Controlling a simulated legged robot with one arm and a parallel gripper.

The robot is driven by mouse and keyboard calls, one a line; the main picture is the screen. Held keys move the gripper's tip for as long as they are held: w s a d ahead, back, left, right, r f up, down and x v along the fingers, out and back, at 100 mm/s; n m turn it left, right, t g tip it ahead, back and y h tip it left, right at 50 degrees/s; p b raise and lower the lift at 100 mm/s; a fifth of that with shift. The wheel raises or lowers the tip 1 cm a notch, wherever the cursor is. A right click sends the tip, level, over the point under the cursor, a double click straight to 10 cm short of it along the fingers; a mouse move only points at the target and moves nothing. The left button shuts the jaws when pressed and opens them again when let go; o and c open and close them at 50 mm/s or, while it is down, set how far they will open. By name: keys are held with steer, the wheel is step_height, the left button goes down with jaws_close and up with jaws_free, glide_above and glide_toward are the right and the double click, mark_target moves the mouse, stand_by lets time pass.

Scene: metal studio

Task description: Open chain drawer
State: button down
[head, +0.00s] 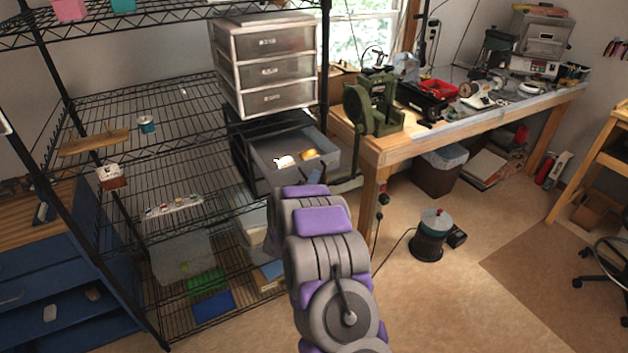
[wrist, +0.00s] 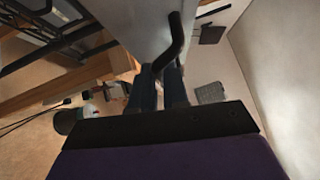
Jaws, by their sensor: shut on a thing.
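A grey drawer (head: 272,178) stands pulled out of a dark cabinet (head: 240,150) on the wire shelf, below the white drawer unit. It holds a yellow item (head: 308,154) and a white and red item (head: 284,162). I cannot read a label on it. My gripper (head: 316,178) is at the drawer's front, partly hidden behind my purple and grey arm. In the wrist view, the drawer's pale grey front (wrist: 130,25) fills the top middle. A bent black handle (wrist: 174,42) runs down from it between my gripper's fingers (wrist: 170,82), which are shut on it.
The white unit (head: 268,70) with three shut drawers stands above. The black wire shelf (head: 150,150) is at left, with a post close to the drawer. A wooden workbench (head: 372,150) is at right. A dark round canister (head: 431,235) stands on the floor; open floor lies around it.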

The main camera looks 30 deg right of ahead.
steer(key=shift+a+f, duration=0.1)
steer(key=shift+f, duration=0.2)
steer(key=c, duration=1.3)
jaws_free()
steer(key=shift+w, duration=0.1)
steer(key=shift+c, duration=0.2)
steer(key=shift+o, duration=0.7)
steer(key=shift+r, duration=0.15)
steer(key=p+v, duration=0.1)
steer(key=v, duration=1.6)
steer(key=shift+s+a, duration=0.2)
